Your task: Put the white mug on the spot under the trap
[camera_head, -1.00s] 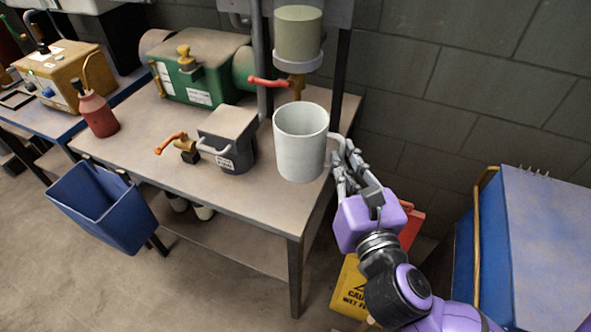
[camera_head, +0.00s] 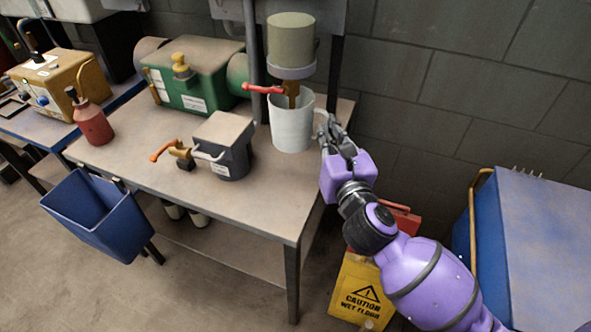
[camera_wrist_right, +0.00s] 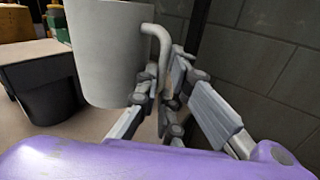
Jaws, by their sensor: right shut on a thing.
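The white mug (camera_head: 291,126) is upright at the back right of the workbench, just below the brass valve (camera_head: 291,92) of the trap. The trap (camera_head: 291,45) is a grey-green cylinder with a pale collar and a red lever. My right gripper (camera_head: 327,130) is shut on the mug's handle, to the right of the mug. In the right wrist view the mug (camera_wrist_right: 108,50) fills the upper left, with its handle between the fingers (camera_wrist_right: 163,95). I cannot tell whether its base touches the bench. The spot is hidden. My left gripper is not in view.
A dark grey box (camera_head: 225,146) with an orange-handled valve stands left of the mug. Behind are a green machine (camera_head: 195,75) and a vertical pipe. A red bottle (camera_head: 92,118) stands at the left. A blue cart (camera_head: 530,245) and yellow wet-floor sign (camera_head: 362,290) are right of the workbench (camera_head: 225,195).

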